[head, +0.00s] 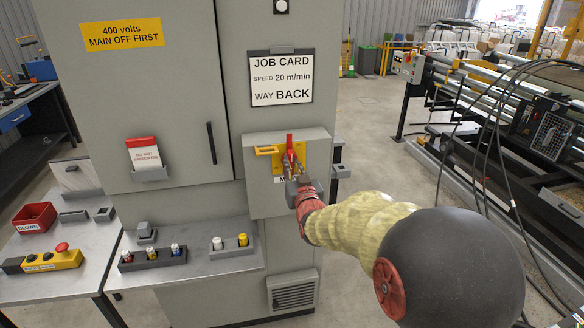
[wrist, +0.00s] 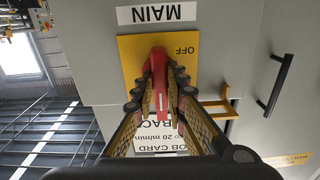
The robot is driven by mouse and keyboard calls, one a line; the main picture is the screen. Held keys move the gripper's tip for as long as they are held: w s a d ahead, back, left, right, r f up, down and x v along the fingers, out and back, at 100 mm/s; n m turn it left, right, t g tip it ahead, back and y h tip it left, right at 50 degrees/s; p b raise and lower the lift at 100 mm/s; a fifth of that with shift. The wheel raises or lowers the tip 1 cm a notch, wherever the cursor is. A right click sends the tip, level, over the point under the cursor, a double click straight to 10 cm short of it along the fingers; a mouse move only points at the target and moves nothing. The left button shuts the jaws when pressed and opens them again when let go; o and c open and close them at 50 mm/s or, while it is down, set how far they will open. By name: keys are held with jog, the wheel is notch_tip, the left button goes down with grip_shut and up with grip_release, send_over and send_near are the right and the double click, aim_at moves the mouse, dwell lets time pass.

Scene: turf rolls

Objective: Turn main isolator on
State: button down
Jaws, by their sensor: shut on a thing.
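The main isolator is a grey box (head: 258,200) on the cabinet front, with a yellow plate (head: 277,168) and a red handle (head: 289,142) that stands roughly upright in the head view. In the wrist view, which is upside down, the red handle (wrist: 157,62) lies between the fingers over the yellow plate (wrist: 128,50). The word OFF shows on the plate and a MAIN label (wrist: 165,13) beyond it. My gripper (head: 289,165) is shut on the handle, a finger on each side (wrist: 160,88). The fingers hide part of the handle and plate.
A yellow bracket (head: 266,150) sticks out beside the handle. A job card (head: 281,77) hangs above, and a black door handle (head: 211,143) is to the left. A bench (head: 190,265) with small parts stands below left. Machinery with hanging cables (head: 480,110) is at right.

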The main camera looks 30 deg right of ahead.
jog(key=shift+f, duration=0.15)
jog(key=c, duration=1.9)
grip_release()
jog(key=shift+o, duration=0.5)
jog(key=shift+s, duration=0.1)
jog(key=v, duration=1.2)
